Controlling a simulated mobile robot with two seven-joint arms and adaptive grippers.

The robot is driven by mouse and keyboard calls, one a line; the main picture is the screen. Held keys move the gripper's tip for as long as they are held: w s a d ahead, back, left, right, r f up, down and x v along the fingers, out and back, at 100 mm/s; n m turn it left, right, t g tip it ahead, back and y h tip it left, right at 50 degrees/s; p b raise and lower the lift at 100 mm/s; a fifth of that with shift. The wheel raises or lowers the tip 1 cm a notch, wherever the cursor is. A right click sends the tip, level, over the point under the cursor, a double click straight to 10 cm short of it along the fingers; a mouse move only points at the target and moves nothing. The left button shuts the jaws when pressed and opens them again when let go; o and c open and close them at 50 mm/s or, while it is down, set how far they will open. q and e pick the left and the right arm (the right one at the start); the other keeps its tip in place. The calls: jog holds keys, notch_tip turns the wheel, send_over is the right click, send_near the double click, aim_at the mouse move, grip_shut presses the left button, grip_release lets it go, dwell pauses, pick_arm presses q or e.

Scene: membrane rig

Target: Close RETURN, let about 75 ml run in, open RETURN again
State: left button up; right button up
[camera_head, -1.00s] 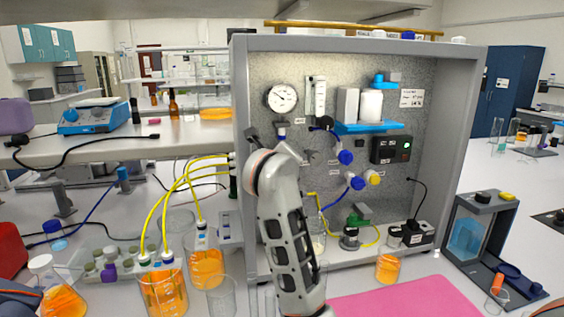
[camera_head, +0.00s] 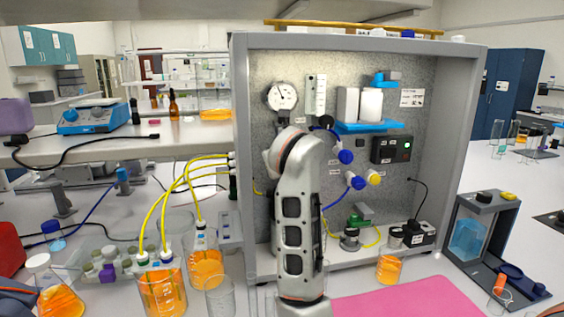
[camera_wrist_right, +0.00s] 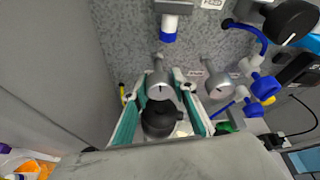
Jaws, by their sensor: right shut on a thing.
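In the wrist view my right gripper (camera_wrist_right: 162,108) has its two teal fingers on either side of a black valve knob (camera_wrist_right: 162,122) and is shut on it. A grey round valve part (camera_wrist_right: 160,87) shows just beyond the knob. I cannot read a RETURN label there. In the head view my right arm hides the gripper and this valve. Yellow tubes (camera_head: 172,188) run from the rig's left side to a beaker of orange liquid (camera_head: 163,294) and another orange-filled vessel (camera_head: 206,269). The pressure gauge (camera_head: 282,97) is on the panel. My left gripper is not in view.
A second grey valve (camera_wrist_right: 222,86) sits right of the gripper, with blue fittings (camera_wrist_right: 262,86) beyond. The rig's grey side wall (camera_wrist_right: 45,80) is close on the left. An empty beaker (camera_head: 220,297) and a small orange-filled beaker (camera_head: 388,269) stand near the rig. A pink mat (camera_head: 410,300) is clear.

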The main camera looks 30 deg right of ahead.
aim_at(281, 126)
jog(key=shift+f, duration=0.1)
jog(key=o, duration=1.1)
notch_tip(281, 126, up, 10)
jog(key=shift+r, duration=0.1)
dwell(0.4)
